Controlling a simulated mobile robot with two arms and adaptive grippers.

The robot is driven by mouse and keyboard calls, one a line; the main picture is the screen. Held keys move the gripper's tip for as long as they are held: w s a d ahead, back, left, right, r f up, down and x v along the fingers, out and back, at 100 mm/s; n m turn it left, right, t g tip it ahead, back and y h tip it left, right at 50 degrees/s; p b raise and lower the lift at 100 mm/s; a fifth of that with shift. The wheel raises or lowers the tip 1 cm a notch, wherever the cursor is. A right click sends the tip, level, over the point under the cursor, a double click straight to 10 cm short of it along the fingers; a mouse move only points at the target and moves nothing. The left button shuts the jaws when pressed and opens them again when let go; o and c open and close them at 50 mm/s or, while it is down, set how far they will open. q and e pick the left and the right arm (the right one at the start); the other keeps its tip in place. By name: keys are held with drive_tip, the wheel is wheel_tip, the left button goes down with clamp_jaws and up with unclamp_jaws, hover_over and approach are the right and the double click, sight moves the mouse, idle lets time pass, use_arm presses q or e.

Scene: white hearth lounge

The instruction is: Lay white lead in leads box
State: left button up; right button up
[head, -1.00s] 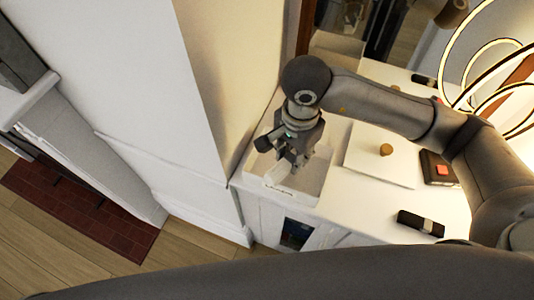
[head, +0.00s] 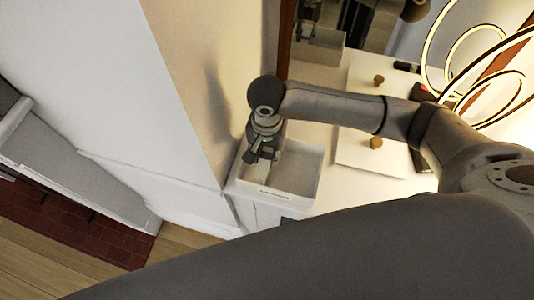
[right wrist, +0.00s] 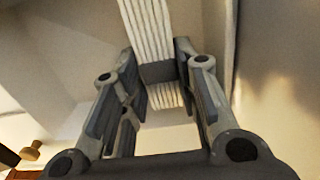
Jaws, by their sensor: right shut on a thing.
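The white lead (right wrist: 150,25) shows in the right wrist view as a bundle of parallel white strands with a dark grey band around it. My right gripper (right wrist: 159,72) has its fingers on both sides of the banded part and is shut on it. In the head view the right gripper (head: 262,154) points down over the left part of an open white box (head: 300,172), apparently the leads box. The lead cannot be made out in the head view, and the gripper hides part of the box inside. My left gripper is not in view.
A white lid-like board (head: 360,158) with a wooden knob (head: 376,142) lies on the white cabinet top, right of the box. A white wall (head: 190,80) stands close on the left. A mirror behind reflects the scene. Glowing ring lamps (head: 490,65) stand at the right.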

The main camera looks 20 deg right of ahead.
sight(267, 154)
wheel_tip(267, 154, down, 2)
drive_tip(key=shift+f, duration=0.15)
drive_tip(key=shift+f, duration=0.1)
drive_tip(key=shift+f, duration=0.35)
drive_tip(key=o, duration=1)
drive_tip(key=shift+r, duration=0.2)
